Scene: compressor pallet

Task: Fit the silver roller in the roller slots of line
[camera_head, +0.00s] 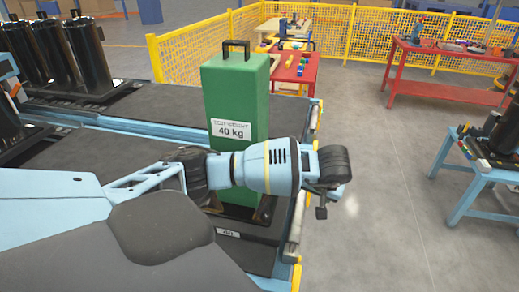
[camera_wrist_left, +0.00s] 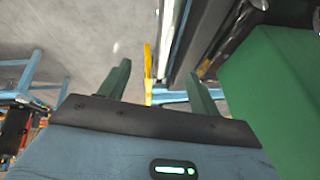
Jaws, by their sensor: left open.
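A long pale silver bar (camera_head: 297,225), which looks like the silver roller, lies along the right end of the line (camera_head: 160,105). Part of it is hidden behind my left arm. In the left wrist view a silver bar (camera_wrist_left: 212,45) runs beside the line's dark edge. Whether it sits in the slots I cannot tell. My left gripper (camera_head: 322,205) is past the line's right end, over the floor side. In the wrist view its two green fingers (camera_wrist_left: 157,80) are apart with nothing held between them. My right gripper is not in view.
A green 40 kg test weight (camera_head: 235,100) stands on the line close behind my left arm. Black cylinders (camera_head: 62,55) stand at the far left. Red tables (camera_head: 455,75) and a blue table (camera_head: 478,180) stand beyond. The grey floor (camera_head: 375,160) between is clear.

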